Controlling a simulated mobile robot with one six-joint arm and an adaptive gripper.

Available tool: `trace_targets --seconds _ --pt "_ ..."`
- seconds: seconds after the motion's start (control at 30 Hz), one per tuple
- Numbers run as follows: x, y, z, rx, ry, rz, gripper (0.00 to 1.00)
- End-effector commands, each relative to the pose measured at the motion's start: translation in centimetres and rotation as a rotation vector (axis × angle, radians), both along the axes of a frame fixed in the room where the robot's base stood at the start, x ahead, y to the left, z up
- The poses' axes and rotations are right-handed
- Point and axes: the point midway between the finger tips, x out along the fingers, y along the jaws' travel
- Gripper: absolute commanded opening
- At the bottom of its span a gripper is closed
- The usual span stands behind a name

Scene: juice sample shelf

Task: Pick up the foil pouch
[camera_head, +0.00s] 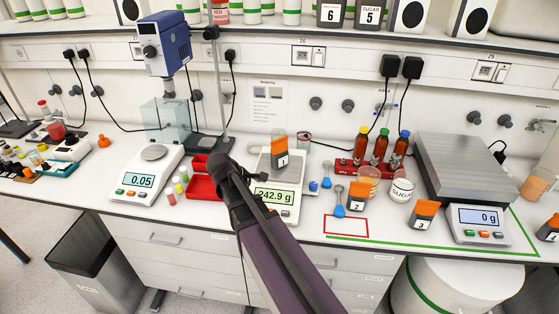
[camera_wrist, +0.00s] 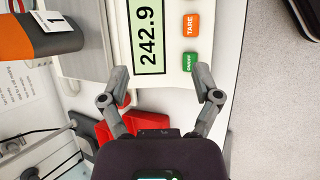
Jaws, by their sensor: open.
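An orange pouch-like pack with a dark lower part and a label "1" (camera_head: 280,153) stands on the middle scale (camera_head: 277,196), which reads 242.9 g. It also shows at the top left of the wrist view (camera_wrist: 38,38). Similar packs labelled "2" (camera_head: 357,194) and "3" (camera_head: 422,215) stand on the bench to the right. I cannot tell for sure which pack is the foil pouch. My gripper (camera_wrist: 163,82) is open and empty, with its fingertips by the scale's front panel. In the head view my gripper (camera_head: 228,172) is left of pack 1, apart from it.
Red trays (camera_head: 201,187) lie left of my gripper. A scale with a glass draft shield (camera_head: 140,185) stands further left. Bottles in a red rack (camera_head: 352,168), a sugar tub (camera_head: 401,190) and a large scale (camera_head: 470,170) stand right. The red-outlined bench patch (camera_head: 346,226) is clear.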

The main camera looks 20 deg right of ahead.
Motion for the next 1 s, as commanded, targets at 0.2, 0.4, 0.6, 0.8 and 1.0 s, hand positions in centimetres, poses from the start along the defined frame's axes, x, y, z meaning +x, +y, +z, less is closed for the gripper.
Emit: trace_targets --seconds 0.2,0.4,0.6,0.8,1.0 --pt "5.3 -1.5 1.8 -0.257 0.177 0.254 0.81" --pt "9.2 -2.3 4.2 -0.483 0.374 0.439 0.81" --pt "11.5 -2.3 6.0 -0.624 0.521 0.536 0.81" --pt "12.0 -2.3 6.6 -0.663 0.566 0.560 0.81" --pt "11.9 -2.3 6.6 -0.662 0.565 0.560 0.81"
